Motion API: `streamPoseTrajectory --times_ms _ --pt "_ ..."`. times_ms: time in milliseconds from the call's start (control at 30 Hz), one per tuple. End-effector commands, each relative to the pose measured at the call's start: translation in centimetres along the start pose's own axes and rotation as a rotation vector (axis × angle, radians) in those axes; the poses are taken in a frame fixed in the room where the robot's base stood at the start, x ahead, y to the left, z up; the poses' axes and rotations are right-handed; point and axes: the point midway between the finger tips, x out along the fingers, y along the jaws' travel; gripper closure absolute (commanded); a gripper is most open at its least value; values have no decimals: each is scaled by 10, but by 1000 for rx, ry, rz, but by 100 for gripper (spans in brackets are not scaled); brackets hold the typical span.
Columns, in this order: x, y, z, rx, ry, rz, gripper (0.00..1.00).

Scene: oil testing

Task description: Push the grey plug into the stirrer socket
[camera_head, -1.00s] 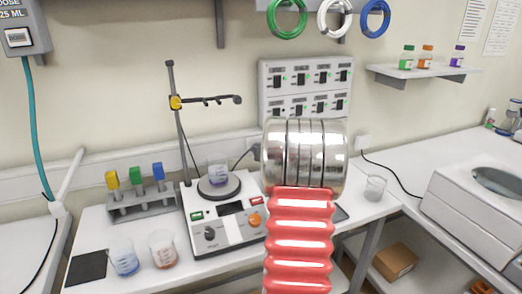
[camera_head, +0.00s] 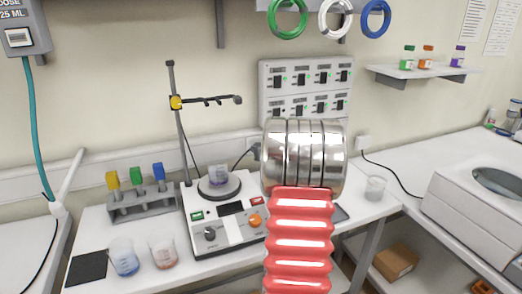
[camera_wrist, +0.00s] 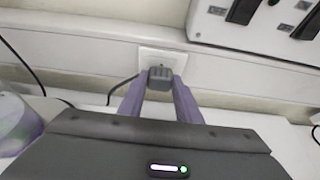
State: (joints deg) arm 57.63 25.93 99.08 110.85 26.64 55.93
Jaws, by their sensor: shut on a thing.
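In the wrist view the grey plug (camera_wrist: 160,77) is between the two purple fingers of my gripper (camera_wrist: 158,84), which is shut on it. The plug is in front of the white stirrer socket plate (camera_wrist: 172,60) on the wall and overlaps it. I cannot tell how deep it sits. A black cable runs from near the plug to the left. In the head view my arm hides my gripper and most of this spot; a dark piece that looks like the plug (camera_head: 256,152) shows at its left edge. The stirrer (camera_head: 225,222) stands on the bench with a beaker (camera_head: 218,174) on its plate.
A clamp stand (camera_head: 178,120) rises behind the stirrer. A switch panel (camera_head: 306,85) is on the wall above the socket.

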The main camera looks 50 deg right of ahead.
Motion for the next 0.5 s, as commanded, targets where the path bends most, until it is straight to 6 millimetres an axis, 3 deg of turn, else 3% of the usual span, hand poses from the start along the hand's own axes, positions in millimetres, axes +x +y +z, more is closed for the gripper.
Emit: streamPoseTrajectory --times_ms 500 --pt "7 0 3 -1 0 0 89"
